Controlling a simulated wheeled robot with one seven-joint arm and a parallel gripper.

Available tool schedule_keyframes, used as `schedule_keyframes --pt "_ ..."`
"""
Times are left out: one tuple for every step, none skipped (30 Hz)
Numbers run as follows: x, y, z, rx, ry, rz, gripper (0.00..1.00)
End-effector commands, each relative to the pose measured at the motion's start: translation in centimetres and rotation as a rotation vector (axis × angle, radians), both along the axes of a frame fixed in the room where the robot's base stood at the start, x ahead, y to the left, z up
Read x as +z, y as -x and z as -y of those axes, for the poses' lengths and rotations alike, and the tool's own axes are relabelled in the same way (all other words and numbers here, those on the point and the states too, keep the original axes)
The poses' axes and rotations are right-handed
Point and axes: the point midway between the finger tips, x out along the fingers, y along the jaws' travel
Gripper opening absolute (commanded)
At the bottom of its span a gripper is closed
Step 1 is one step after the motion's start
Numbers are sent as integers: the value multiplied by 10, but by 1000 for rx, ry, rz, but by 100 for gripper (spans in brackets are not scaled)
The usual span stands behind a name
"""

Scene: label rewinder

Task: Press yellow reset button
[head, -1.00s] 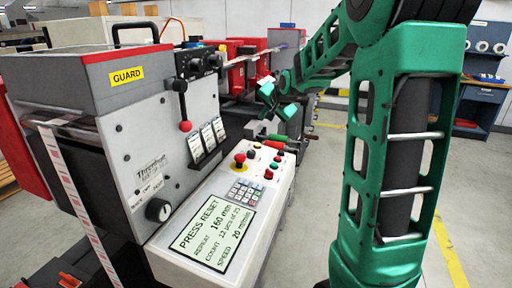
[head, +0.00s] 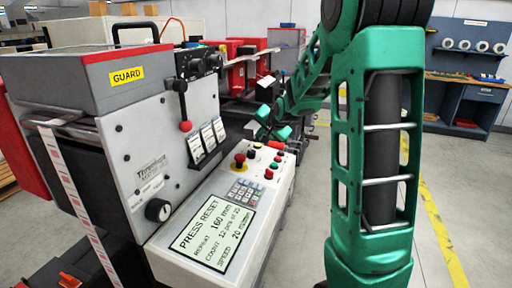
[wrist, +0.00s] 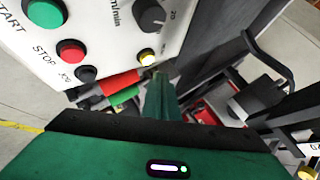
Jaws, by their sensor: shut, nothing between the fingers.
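The yellow reset button (wrist: 147,57) is a small round button with a pale, bright top near the panel's edge in the wrist view, below a black knob (wrist: 150,17). I cannot make it out in the head view. The sloped white control panel (head: 190,242) has a screen (head: 213,232) reading "PRESS RESET". My gripper (wrist: 158,80) is shut and empty. In the wrist view its green fingers end just below the yellow button; I cannot tell the gap. In the head view my gripper (head: 262,122) is above the far end of the panel.
The green START button (wrist: 45,12), red STOP button (wrist: 70,50) and black JOG button (wrist: 85,73) sit close by. A red emergency stop (head: 240,158) stands up from the panel. A red-knobbed lever (head: 185,126) is on the machine's front. Open floor lies to the right.

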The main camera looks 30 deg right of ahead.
Motion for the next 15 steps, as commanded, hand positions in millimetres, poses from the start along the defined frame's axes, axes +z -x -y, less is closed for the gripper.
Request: schedule_keyframes --pt "-4 0 0 0 0 0 0" --pt "-5 0 -1 0 0 0 0" --pt "-7 -1 -1 0 0 0 0" --pt "-9 -1 -1 0 0 0 0" --pt "-10 -1 -1 1 -1 0 0" --pt "-11 -1 -1 1 -1 0 0" --pt "-11 -1 -1 0 0 0 0" --pt "-12 -1 -1 0 0 0 0" --pt "-12 -1 -1 0 0 0 0" --pt "-12 -1 -1 0 0 0 0" --pt "-12 -1 -1 0 0 0 0" --pt "-12 -1 -1 0 0 0 0" --pt "-12 -1 -1 0 0 0 0" --pt "-12 -1 -1 0 0 0 0" --pt "-11 -1 -1 0 0 0 0"
